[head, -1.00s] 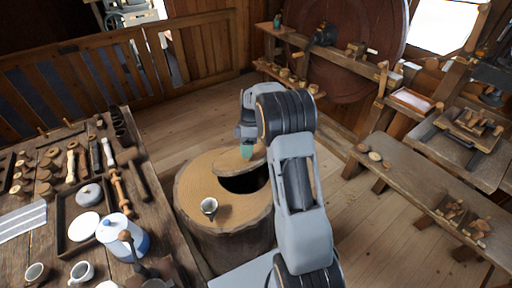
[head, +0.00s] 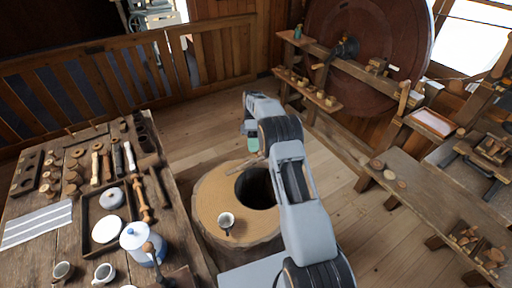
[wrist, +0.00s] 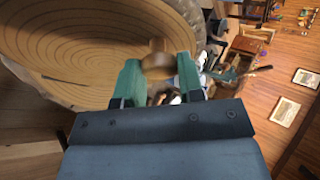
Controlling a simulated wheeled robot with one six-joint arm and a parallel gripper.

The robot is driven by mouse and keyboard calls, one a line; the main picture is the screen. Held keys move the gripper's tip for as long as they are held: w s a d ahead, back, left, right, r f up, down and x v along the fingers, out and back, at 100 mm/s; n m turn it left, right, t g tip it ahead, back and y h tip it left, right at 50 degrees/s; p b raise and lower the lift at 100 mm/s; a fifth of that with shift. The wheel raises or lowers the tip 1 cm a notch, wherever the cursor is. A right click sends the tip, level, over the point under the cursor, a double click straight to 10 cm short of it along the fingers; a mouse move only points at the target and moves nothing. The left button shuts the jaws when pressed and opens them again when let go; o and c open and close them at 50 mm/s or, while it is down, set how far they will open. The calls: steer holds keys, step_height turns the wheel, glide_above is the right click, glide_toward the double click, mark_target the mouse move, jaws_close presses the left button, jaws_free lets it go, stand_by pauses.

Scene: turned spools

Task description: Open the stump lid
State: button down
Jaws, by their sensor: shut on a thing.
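The stump (head: 212,202) stands on the floor in the middle of the head view, with a dark round hole (head: 258,190) open in its top. The stump lid (head: 243,166) is raised and steeply tilted at the far side of the hole, seen nearly edge-on. My gripper (wrist: 158,80) is shut on the lid's round wooden knob (wrist: 156,58), between its green fingers in the wrist view. In the head view the gripper (head: 252,146) is just beyond the lid and partly hidden by my arm. A ringed wooden face fills the wrist view's upper left.
A workbench (head: 30,250) with spools, tools and a blue-white pot (head: 140,240) is on the left. A long low bench (head: 420,200) is on the right. Open floor (head: 205,125) lies behind the stump.

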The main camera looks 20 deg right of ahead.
stand_by(0.3)
steer(key=c, duration=0.8)
jaws_free()
steer(key=shift+o, duration=0.2)
